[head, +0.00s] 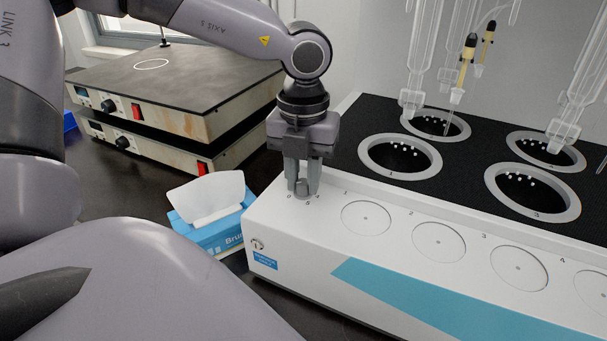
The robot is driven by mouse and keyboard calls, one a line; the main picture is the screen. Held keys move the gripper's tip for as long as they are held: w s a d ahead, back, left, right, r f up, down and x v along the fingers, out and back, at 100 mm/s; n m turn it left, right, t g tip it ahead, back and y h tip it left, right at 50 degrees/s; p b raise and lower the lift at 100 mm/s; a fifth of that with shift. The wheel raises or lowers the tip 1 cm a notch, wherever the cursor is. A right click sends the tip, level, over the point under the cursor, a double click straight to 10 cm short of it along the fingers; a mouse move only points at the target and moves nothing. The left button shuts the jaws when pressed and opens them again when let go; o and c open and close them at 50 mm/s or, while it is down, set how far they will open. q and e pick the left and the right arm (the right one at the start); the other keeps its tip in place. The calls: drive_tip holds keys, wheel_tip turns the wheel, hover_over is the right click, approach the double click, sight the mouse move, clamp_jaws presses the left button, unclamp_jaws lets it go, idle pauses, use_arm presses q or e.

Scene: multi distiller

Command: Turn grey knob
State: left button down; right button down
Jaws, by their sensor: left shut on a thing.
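The white multi distiller (310,255) stands at the right, with a black top holding several ringed wells. Its front ledge carries a row of numbered round dials. My left gripper (303,189) points down at the left end of this ledge. It is shut on the grey knob (302,187), which shows as a small grey piece between the fingertips. The fingers hide most of the knob, so I cannot tell which way it is turned. Small marks show on the white surface just in front of it. My right gripper is not in view.
Glass pieces (415,75) stand above the wells. A blue tissue box (218,238) sits against the distiller's left side. Two stacked hot plates (180,85) with black knobs and red switches stand at the back left. Dark table shows between them and the tissue box.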

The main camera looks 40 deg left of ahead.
use_arm(q)
drive_tip(key=m+b, duration=0.3)
drive_tip(key=shift+w+f, duration=0.1)
drive_tip(key=shift+f, duration=0.05)
drive_tip(key=m+b, duration=0.1)
drive_tip(key=m, duration=0.1)
drive_tip(key=shift+m, duration=0.4)
drive_tip(key=m+b, duration=0.1)
drive_tip(key=m, duration=0.2)
drive_tip(key=shift+m, duration=0.3)
drive_tip(key=m+b, duration=0.1)
drive_tip(key=m, duration=0.3)
drive_tip(key=shift+d+r, duration=0.1)
drive_tip(key=shift+r, duration=0.1)
drive_tip(key=m, duration=0.9)
drive_tip(key=shift+m, duration=0.3)
drive_tip(key=m+p, duration=0.1)
drive_tip(key=m, duration=0.4)
drive_tip(key=shift+m, duration=1.8)
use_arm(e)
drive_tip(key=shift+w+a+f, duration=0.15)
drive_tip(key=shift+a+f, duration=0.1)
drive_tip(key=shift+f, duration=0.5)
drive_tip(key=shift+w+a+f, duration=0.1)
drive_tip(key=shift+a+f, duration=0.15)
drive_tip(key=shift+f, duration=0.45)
use_arm(q)
drive_tip(key=shift+m, duration=0.3)
